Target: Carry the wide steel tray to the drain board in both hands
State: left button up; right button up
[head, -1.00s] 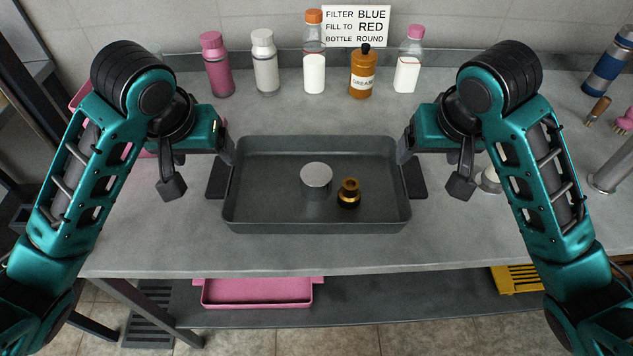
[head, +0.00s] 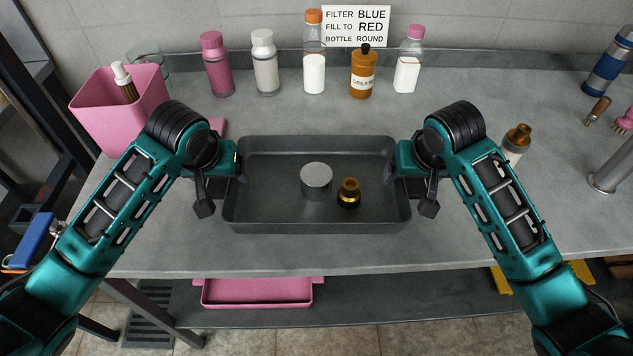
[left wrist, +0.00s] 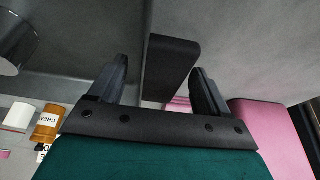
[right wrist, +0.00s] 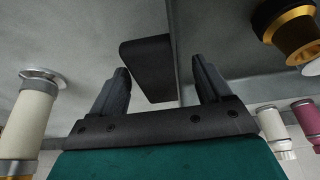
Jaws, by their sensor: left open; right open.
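The wide steel tray (head: 270,213) lies flat on the grey counter, holding a silver cylinder (head: 316,178) and a small black-and-gold piece (head: 349,193). My left gripper (head: 238,170) is at the tray's left end; in the left wrist view its open fingers (left wrist: 160,85) stand on either side of the tray's black handle (left wrist: 172,62). My right gripper (head: 393,171) is at the right end; in the right wrist view its open fingers (right wrist: 160,88) stand on either side of the other black handle (right wrist: 148,65). The drain board cannot be made out for certain.
Several bottles, including the grease bottle (head: 362,75), stand along the back below a sign (head: 356,26). A pink bin (head: 122,105) is at the left. A brown-capped bottle (head: 516,143) stands right of my right arm. A pink tray (head: 257,293) is below the counter. The front counter strip is clear.

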pick_arm(q)
jog(key=shift+c, duration=0.3)
pick_arm(e)
jog(key=shift+c, duration=0.3)
pick_arm(q)
jog(key=shift+d, duration=0.1)
grip_shut()
pick_arm(e)
jog(key=shift+a, duration=0.1)
grip_shut()
pick_arm(q)
jog(key=shift+r, duration=0.1)
pick_arm(e)
jog(key=shift+r, duration=0.1)
